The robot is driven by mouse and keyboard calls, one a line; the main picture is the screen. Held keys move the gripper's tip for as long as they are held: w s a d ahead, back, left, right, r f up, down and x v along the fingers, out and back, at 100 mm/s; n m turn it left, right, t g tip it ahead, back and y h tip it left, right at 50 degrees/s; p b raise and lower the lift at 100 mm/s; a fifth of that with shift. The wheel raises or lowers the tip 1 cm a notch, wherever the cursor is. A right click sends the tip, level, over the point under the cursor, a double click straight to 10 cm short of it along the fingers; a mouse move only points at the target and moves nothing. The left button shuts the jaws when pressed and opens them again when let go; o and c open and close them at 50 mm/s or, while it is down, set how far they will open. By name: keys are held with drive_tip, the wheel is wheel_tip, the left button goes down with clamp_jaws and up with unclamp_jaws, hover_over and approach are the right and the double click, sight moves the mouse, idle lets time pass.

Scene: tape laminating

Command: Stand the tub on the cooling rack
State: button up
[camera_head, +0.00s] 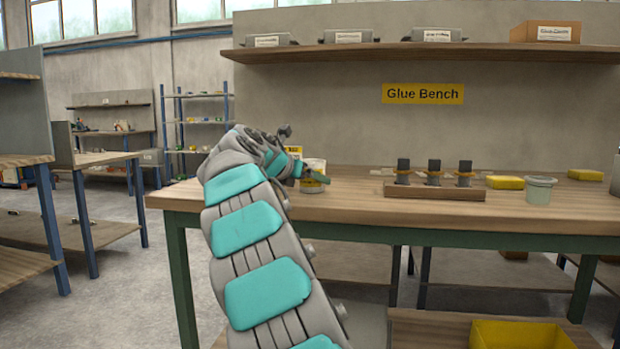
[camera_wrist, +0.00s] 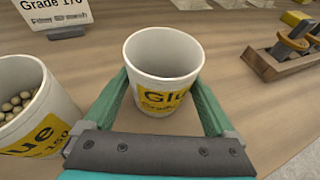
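A white tub (camera_wrist: 163,62) with a yellow glue label stands between the two green fingers of my gripper (camera_wrist: 160,88) in the wrist view. It looks empty and upright, and it appears to be on or just above the wooden bench. The fingers lie close along both its sides; whether they press on it I cannot tell. In the head view my gripper (camera_head: 316,177) is at the left part of the bench, with a tub (camera_head: 310,188) partly hidden behind it. I cannot make out a cooling rack for certain in either view.
A second tub (camera_wrist: 28,108), holding pale pellets, stands close on the left in the wrist view. A Grade 170 card (camera_wrist: 55,12) is behind. On the bench (camera_head: 350,200) are a wooden holder (camera_head: 435,192) with three dark uprights, yellow blocks (camera_head: 505,182) and a pale pot (camera_head: 540,190).

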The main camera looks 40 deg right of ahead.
drive_tip(key=shift+o, duration=0.6)
drive_tip(key=shift+f+b, duration=0.25)
drive_tip(key=shift+b, duration=0.85)
